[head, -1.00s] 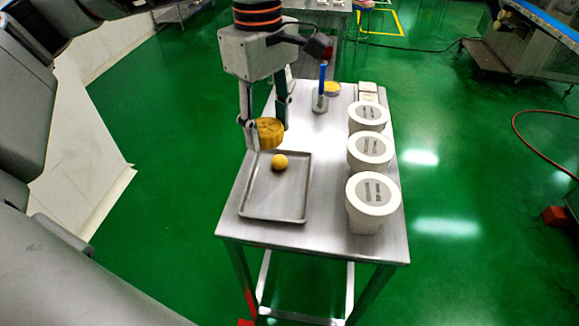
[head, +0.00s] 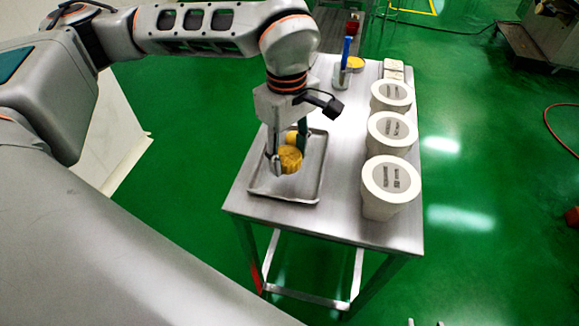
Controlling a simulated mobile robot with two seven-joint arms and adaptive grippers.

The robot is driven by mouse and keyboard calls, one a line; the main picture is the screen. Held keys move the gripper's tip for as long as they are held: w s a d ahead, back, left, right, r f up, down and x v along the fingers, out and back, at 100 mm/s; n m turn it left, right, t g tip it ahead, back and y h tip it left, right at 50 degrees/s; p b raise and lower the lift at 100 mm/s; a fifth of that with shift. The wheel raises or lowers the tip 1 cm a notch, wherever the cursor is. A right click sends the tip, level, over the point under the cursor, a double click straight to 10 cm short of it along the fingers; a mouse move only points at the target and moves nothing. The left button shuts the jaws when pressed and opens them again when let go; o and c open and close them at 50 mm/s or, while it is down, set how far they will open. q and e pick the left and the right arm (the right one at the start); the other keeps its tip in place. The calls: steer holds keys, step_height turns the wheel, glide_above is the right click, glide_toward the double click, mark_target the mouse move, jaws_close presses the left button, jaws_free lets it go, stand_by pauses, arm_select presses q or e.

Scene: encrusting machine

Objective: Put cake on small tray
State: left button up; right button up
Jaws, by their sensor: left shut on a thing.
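The small metal tray (head: 312,182) lies on the front left part of the steel table. My left gripper (head: 289,152) is over the tray, shut on a round golden cake (head: 291,161) with a ridged edge. I cannot tell whether the cake touches the tray or hangs just above it. A yellow ball (head: 292,137) shows just behind the cake, partly hidden by the gripper. Two small grey tips show at the bottom edge of the head view; I cannot tell whether they belong to my right gripper.
Three white lidded tubs (head: 391,184) stand in a row along the table's right side. A metal cup (head: 341,77) with a blue-handled tool, a yellow-topped dish (head: 355,64) and small pale blocks (head: 393,69) stand at the back. The table between tray and tubs is clear.

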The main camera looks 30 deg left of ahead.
mark_target(289, 178)
arm_select(q)
step_height(289, 178, down, 4)
steer(key=shift+f, duration=0.25)
steer(key=o, duration=1.1)
steer(key=shift+f, duration=0.1)
